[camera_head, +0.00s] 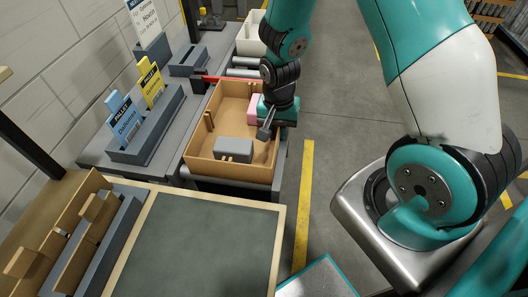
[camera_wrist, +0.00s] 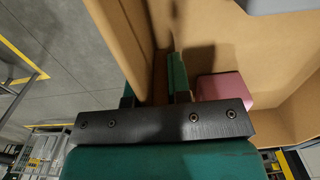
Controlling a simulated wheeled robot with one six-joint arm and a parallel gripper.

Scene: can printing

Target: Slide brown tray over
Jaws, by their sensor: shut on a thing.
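The brown tray (camera_head: 199,150) sits on a grey conveyor beside the grey table. It is an open box with a grey block (camera_head: 233,149) near its front and a pink block (camera_head: 254,108) at its right side. My gripper (camera_head: 266,134) is at the tray's right wall. In the wrist view my gripper (camera_wrist: 158,85) has its two fingers on either side of the tray's wall (camera_wrist: 122,40), shut on it. The pink block (camera_wrist: 222,88) lies inside, right of the fingers. The head view hides part of the right wall behind my arm.
A white bin (camera_head: 249,44) stands behind on the conveyor rollers (camera_head: 243,72). A dark-topped work surface (camera_head: 198,240) lies in front of the tray. A grey card holder (camera_head: 148,130) with blue and yellow cards stands at left. Open floor lies to the right.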

